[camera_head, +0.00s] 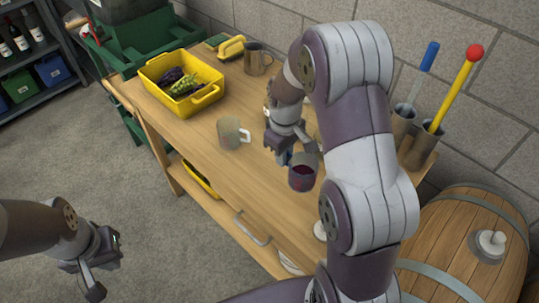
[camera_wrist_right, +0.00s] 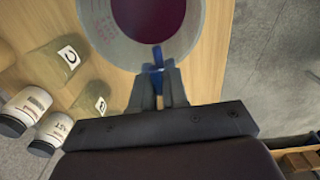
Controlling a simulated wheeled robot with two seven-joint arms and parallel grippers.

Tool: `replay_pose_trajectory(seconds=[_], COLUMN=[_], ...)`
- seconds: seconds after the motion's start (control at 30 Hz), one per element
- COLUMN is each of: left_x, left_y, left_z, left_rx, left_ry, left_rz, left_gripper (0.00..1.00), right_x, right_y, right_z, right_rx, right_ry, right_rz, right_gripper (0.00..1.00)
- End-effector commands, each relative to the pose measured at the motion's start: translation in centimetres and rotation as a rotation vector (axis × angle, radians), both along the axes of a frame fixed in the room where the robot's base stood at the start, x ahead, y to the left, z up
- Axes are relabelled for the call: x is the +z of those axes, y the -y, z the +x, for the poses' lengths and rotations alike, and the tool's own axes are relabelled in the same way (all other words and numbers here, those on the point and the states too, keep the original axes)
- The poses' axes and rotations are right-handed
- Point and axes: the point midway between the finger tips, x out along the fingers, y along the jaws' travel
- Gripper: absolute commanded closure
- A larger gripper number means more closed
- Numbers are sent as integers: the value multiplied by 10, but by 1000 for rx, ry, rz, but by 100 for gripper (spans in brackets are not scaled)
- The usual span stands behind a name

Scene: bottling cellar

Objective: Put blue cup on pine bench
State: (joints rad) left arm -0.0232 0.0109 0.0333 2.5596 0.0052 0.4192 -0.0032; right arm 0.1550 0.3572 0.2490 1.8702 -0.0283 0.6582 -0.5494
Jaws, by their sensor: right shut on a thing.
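The cup (camera_head: 302,183) holds dark red contents and has a blue handle. It hangs at my right gripper (camera_head: 288,156), over the front part of the pine bench (camera_head: 200,150). In the right wrist view, the fingers are shut on the blue handle (camera_wrist_right: 158,62), and the cup's pale round rim (camera_wrist_right: 98,14) shows around the dark red contents. Whether the cup's base touches the bench is hard to tell. My left gripper (camera_head: 100,268) appears open and empty, over the floor left of the bench.
Tool holders (camera_head: 418,151) stand at right, near a barrel (camera_head: 455,240).

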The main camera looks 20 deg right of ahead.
Motion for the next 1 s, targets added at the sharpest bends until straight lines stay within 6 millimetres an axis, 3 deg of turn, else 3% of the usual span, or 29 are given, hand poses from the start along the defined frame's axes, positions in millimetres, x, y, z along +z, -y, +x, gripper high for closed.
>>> replay_pose_trajectory(seconds=[0.17, 0.43, 0.8, 0.83, 0.9, 1.0], left_x=[3, 6, 3, 4, 4, 4], left_y=[0, 0, 0, 0, 0, 0], left_z=[0, 0, 0, 0, 0, 0], left_rx=[0, 0, 0, 0, 0, 0], left_ry=[0, -1, 0, 0, 0, 0], left_rz=[0, 0, 0, 0, 0, 0], left_gripper=[100, 100, 100, 100, 100, 100], right_x=[-18, -57, -64, -64, -63, -63], right_y=[-24, -27, -27, -27, -27, -27], right_z=[19, 21, 21, 21, 21, 21], right_rx=[2, -1, -1, -1, -1, -1], right_ry=[0, 0, 1, 1, 1, 1], right_rz=[0, 0, 0, 0, 0, 0], right_gripper=[100, 100, 100, 83, 61, 61])
